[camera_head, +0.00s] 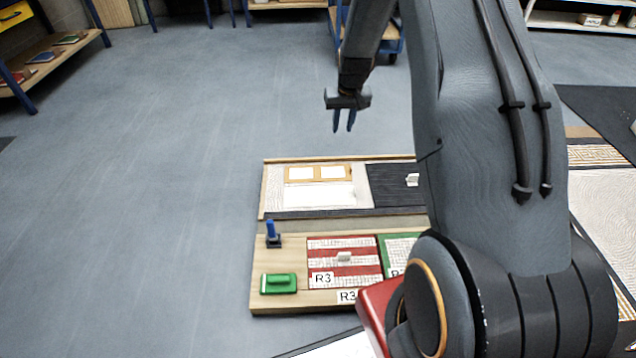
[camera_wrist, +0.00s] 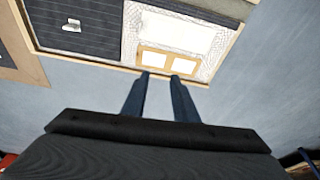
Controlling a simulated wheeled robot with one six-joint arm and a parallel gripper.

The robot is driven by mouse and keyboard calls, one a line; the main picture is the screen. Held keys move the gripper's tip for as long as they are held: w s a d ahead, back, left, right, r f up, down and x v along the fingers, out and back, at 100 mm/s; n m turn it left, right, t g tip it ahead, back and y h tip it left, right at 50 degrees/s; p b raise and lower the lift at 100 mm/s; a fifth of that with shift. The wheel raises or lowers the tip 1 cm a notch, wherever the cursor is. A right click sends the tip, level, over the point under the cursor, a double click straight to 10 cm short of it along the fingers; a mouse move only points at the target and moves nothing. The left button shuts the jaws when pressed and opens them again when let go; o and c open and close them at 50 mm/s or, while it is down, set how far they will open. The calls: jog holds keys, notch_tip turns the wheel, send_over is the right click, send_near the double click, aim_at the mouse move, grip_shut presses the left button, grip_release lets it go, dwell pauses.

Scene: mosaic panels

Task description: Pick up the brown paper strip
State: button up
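My gripper (camera_head: 343,130) hangs above the floor, behind and slightly right of the strip in the head view. In the wrist view my gripper (camera_wrist: 160,76) has its two dark blue fingers apart with nothing between them.
A dark ribbed panel (camera_head: 390,185) with a white handle adjoins on the right. In front is a wooden board (camera_head: 275,304) with a green block (camera_head: 279,284), a blue peg (camera_head: 271,231) and a red-striped panel (camera_head: 343,272). Shelves (camera_head: 50,62) stand back left. The left floor is clear.

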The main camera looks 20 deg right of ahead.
jog(key=shift+m+t+h, duration=0.4)
jog(key=shift+m+t, duration=0.1)
jog(key=shift+t, duration=0.1)
jog(key=d+b+x, duration=0.2)
jog(key=b+x, duration=0.2)
jog(key=x, duration=0.6)
jog(key=d+b+x, duration=0.3)
jog(key=b+x, duration=0.1)
jog(key=x, duration=0.7)
jog(key=d+r+b+x, duration=0.1)
jog(key=b+x, duration=0.4)
jog(key=x, duration=0.6)
jog(key=shift+w+d+f, duration=0.1)
jog(key=shift+w+d, duration=0.1)
jog(key=shift+d, duration=0.25)
jog(key=shift+w+d, duration=0.25)
jog(key=shift+d, duration=0.2)
jog(key=b+x, duration=0.2)
jog(key=x, duration=0.1)
jog(key=b+x, duration=0.1)
jog(key=shift+s+d+f, duration=0.1)
jog(key=shift+s+f, duration=0.1)
jog(key=shift+f, duration=0.25)
jog(key=shift+w+f+b, duration=0.15)
jog(key=shift+f+b, duration=0.15)
jog(key=shift+b, duration=0.05)
jog(key=shift+r, duration=0.1)
grip_shut()
